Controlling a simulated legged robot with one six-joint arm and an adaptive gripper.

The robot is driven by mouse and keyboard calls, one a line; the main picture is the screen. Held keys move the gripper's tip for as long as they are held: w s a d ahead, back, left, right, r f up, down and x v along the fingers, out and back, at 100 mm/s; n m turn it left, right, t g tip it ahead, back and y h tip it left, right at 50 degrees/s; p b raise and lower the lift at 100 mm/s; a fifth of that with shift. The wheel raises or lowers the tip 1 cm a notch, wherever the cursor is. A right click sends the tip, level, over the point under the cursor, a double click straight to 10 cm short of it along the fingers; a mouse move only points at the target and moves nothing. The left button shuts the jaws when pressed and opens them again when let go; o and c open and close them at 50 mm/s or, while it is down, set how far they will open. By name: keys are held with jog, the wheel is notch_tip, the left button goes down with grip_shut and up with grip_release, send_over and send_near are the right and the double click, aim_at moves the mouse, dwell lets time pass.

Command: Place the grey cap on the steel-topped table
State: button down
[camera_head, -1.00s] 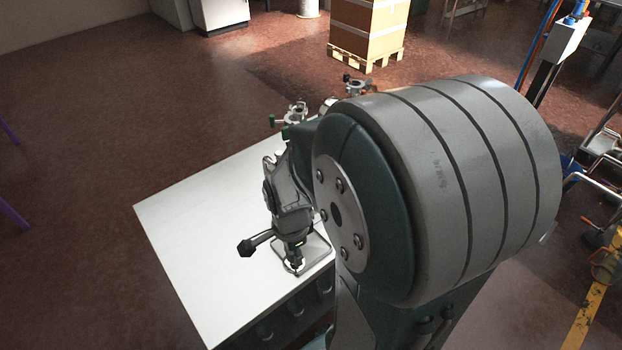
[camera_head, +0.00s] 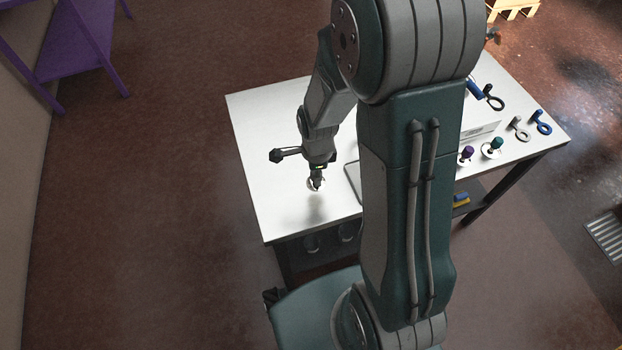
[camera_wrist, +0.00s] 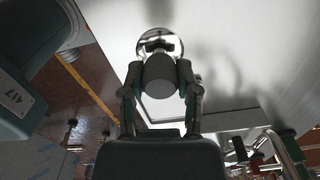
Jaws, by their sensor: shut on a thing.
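The grey cap (camera_wrist: 160,76) is a grey cylinder with a shiny round disc (camera_wrist: 161,42) at its far end. My gripper (camera_wrist: 160,88) is shut on the cylinder, one finger on each side. In the head view my gripper (camera_head: 316,180) points down over the pale-topped table (camera_head: 264,150), with the pale disc showing at its fingertips. A soft shadow lies on the tabletop just in front of it, and the cap seems a little above the surface. The cap's grey body is mostly hidden by the fingers in the head view.
A flat square tray (camera_head: 352,186) lies right of my gripper, partly behind my arm. Purple (camera_head: 467,151) and green (camera_head: 496,143) knobs and ring-handled tools (camera_head: 541,121) stand on the table's right side. The tabletop left of my gripper is bare. A purple-framed stand (camera_head: 78,60) is upper left.

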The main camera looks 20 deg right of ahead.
aim_at(313, 180)
jog(key=shift+w+f, duration=0.45)
jog(key=shift+f, duration=0.2)
jog(key=shift+w+a+f, duration=0.1)
jog(key=shift+a+f, duration=0.05)
jog(key=shift+f, duration=0.75)
jog(key=shift+w+a+f, duration=0.1)
jog(key=shift+a+f, duration=0.05)
jog(key=shift+f, duration=0.7)
jog(key=shift+f, duration=0.15)
jog(key=shift+c, duration=1.8)
grip_release()
jog(key=shift+d, duration=0.1)
